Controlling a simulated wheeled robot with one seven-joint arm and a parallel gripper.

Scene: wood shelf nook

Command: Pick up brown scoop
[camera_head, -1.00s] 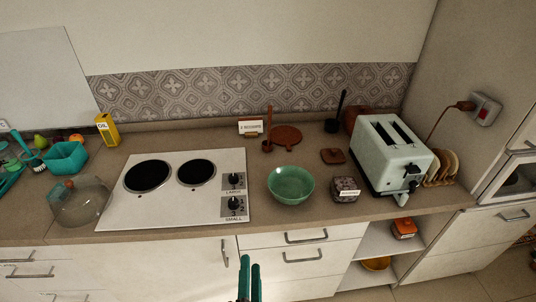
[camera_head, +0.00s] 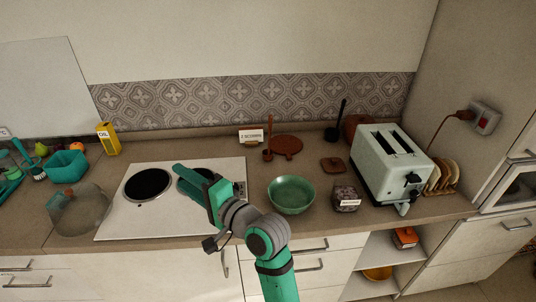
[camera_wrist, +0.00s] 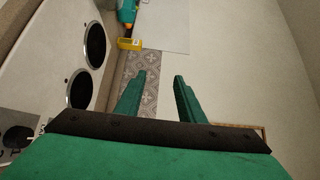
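The brown scoop (camera_head: 268,143) stands at the back of the counter with its long handle pointing up, beside a small white sign (camera_head: 251,136). My gripper (camera_head: 177,174) is over the stove plate, to the left of the scoop and nearer the front, with its fingers pointing left. In the wrist view my gripper (camera_wrist: 159,76) is open, with nothing between its two green fingers. The scoop is not visible in the wrist view.
A green bowl (camera_head: 291,196) sits in front of the scoop. A round brown board (camera_head: 286,146) lies just right of it. A black ladle (camera_head: 336,122), a brown lid (camera_head: 333,165), a jar (camera_head: 346,198) and a toaster (camera_head: 392,163) stand further right. The hob (camera_head: 120,222) is left.

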